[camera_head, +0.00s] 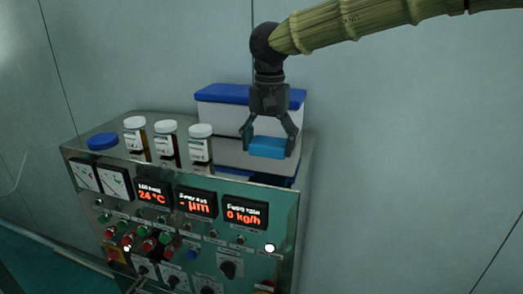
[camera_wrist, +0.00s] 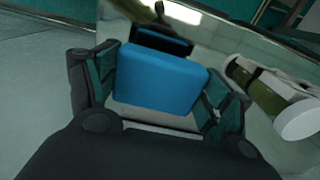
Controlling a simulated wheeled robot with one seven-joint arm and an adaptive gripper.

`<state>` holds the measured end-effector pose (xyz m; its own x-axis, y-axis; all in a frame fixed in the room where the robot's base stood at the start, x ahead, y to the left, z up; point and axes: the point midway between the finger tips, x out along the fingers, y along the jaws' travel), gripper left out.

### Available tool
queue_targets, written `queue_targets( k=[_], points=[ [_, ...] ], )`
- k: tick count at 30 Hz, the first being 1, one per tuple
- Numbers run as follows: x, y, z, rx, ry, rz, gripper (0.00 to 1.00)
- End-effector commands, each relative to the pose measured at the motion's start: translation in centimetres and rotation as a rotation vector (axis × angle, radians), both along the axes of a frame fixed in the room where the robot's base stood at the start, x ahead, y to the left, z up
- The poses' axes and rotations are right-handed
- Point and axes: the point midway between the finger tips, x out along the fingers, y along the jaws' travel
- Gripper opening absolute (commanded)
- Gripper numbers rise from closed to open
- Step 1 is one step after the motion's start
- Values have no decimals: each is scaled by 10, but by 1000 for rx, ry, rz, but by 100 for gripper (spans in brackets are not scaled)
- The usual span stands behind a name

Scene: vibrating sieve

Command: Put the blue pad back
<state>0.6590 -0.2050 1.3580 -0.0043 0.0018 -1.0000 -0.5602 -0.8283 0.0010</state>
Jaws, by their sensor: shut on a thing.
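The blue pad (camera_head: 267,147) is a small bright blue block held between the fingers of my gripper (camera_head: 268,143). In the head view it hangs above the right part of the metal cabinet's top, in front of the white boxes. The wrist view shows the blue pad (camera_wrist: 160,80) large, with the fingers of my gripper (camera_wrist: 162,92) against its left and right sides. The pad looks apart from the shiny surface below it, though the exact gap cannot be told.
White boxes with a blue lid (camera_head: 222,93) stand at the back of the metal cabinet (camera_head: 120,160). Several brown bottles with white caps (camera_head: 167,146) stand left of my gripper. A round blue lid (camera_head: 102,141) lies at the far left. The cabinet front has displays, knobs and buttons.

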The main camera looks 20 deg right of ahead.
Motion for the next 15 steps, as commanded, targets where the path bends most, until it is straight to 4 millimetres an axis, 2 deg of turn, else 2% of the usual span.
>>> queue_targets(
  k=[10,15],
  points=[
    [12,16,0,-2,-1,0,61],
    [11,15,-24,-2,1,0,61]
  ],
)
